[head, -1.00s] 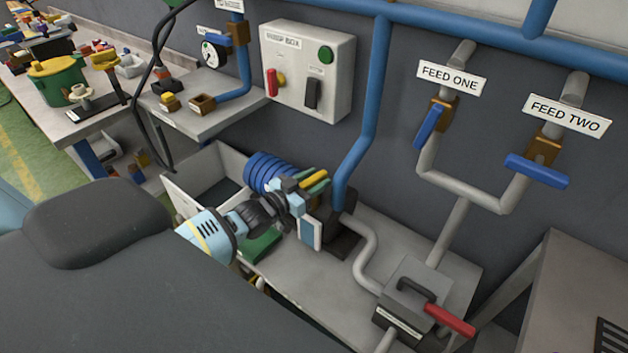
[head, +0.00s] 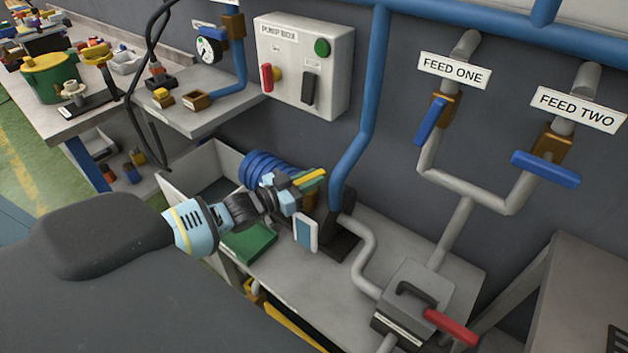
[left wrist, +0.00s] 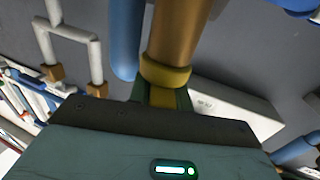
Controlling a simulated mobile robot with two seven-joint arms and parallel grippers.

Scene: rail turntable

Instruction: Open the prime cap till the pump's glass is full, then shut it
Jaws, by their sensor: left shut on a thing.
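The pump stands on the low bench with a blue ribbed motor (head: 262,168) and a dark body (head: 343,240) under the blue pipe. My left gripper (head: 312,184) is above the pump, shut on the yellow cap bar, the prime cap (head: 316,176). In the left wrist view the cap's yellow part (left wrist: 164,76) sits at a brass cylinder (left wrist: 180,32), between my green fingers (left wrist: 162,97). The pump's glass (head: 306,233) is a small white-framed panel below the gripper. It looks blue inside, but its exact level is too small to tell. My right gripper is out of view.
The pump box (head: 300,65) with a red lever and green button hangs on the wall. Blue valve handles (head: 431,121) under the feed signs and a red handle (head: 452,328) stand to the right. The blue pipe (head: 368,110) rises close beside my gripper.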

